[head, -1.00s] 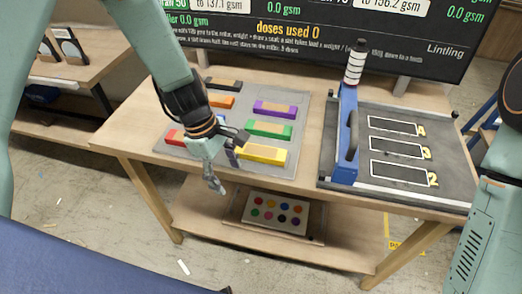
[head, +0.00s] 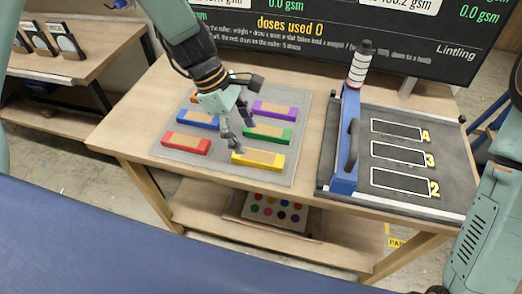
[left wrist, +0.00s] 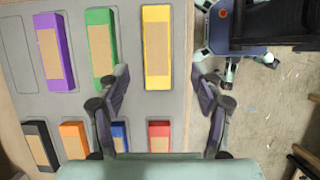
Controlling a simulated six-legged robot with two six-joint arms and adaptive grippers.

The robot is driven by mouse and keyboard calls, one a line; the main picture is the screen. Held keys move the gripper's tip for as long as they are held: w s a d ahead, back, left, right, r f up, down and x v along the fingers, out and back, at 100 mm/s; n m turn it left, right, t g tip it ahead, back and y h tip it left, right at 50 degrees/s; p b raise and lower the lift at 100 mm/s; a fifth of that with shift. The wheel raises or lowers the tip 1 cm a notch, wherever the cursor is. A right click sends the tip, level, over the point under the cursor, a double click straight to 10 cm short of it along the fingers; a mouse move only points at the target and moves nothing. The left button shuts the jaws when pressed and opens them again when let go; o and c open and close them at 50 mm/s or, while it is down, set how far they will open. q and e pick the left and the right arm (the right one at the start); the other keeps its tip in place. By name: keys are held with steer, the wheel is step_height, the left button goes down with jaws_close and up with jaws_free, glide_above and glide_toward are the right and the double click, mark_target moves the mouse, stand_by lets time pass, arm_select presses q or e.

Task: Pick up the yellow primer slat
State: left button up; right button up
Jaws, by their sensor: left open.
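The yellow primer slat (head: 258,161) lies flat on the grey mat (head: 225,171), at its front right corner, with a tan patch along its top. It also shows in the left wrist view (left wrist: 157,30), lying ahead of the fingertips. My left gripper (head: 238,132) is open and empty, above the mat, just behind and to the left of the yellow slat. In the left wrist view its two fingers (left wrist: 163,80) are spread wide, wider than the slat. My right arm shows at the right edge of the head view, but its gripper is out of the frame.
Green (head: 267,133), purple (head: 274,110), red (head: 186,143) and blue (head: 198,120) slats lie nearby on the mat. The screen (head: 440,35) rises behind.

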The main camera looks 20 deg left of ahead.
mark_target(258, 156)
arm_select(q)
steer(key=shift+w+f, duration=0.1)
steer(key=shift+f, duration=0.05)
steer(key=b+x, duration=0.1)
steer(key=x, duration=0.6)
steer(key=shift+w+f, duration=0.15)
steer(key=shift+f, duration=0.15)
steer(key=shift+d, duration=0.1)
steer(key=shift+r, duration=0.1)
steer(key=c, duration=1.3)
steer(key=shift+o, duration=0.2)
